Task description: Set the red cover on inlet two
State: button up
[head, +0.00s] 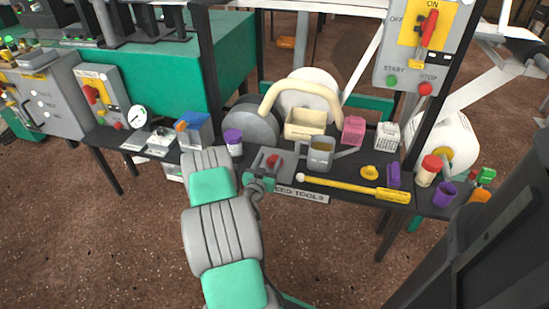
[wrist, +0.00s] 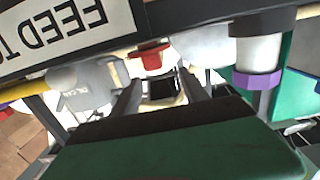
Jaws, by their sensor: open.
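A small red piece (head: 273,161) sits at a grey block near the front edge of the dark shelf in the head view; it looks like the red cover, though I cannot be sure. In the wrist view a red piece with a pale part (wrist: 152,60) shows just past the fingers. My gripper (wrist: 160,90) is open, with a gap between its fingers, and the red piece is apart from it. In the head view my gripper (head: 259,186) is at the shelf's front edge, close to the grey block, partly hidden by my arm. I cannot make out inlet two.
A red-lidded jar (head: 430,170) stands at right. The shelf is crowded; floor in front is clear.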

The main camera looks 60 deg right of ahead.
jog(key=shift+n+t, duration=0.3)
jog(key=d, duration=0.3)
jog(key=d+f+b, duration=0.1)
jog(key=d, duration=0.3)
jog(key=shift+d+f, duration=0.1)
jog(key=shift+f, duration=0.1)
jog(key=shift+w+d, duration=0.1)
jog(key=shift+d, duration=0.15)
jog(key=shift+r, duration=0.1)
grip_shut()
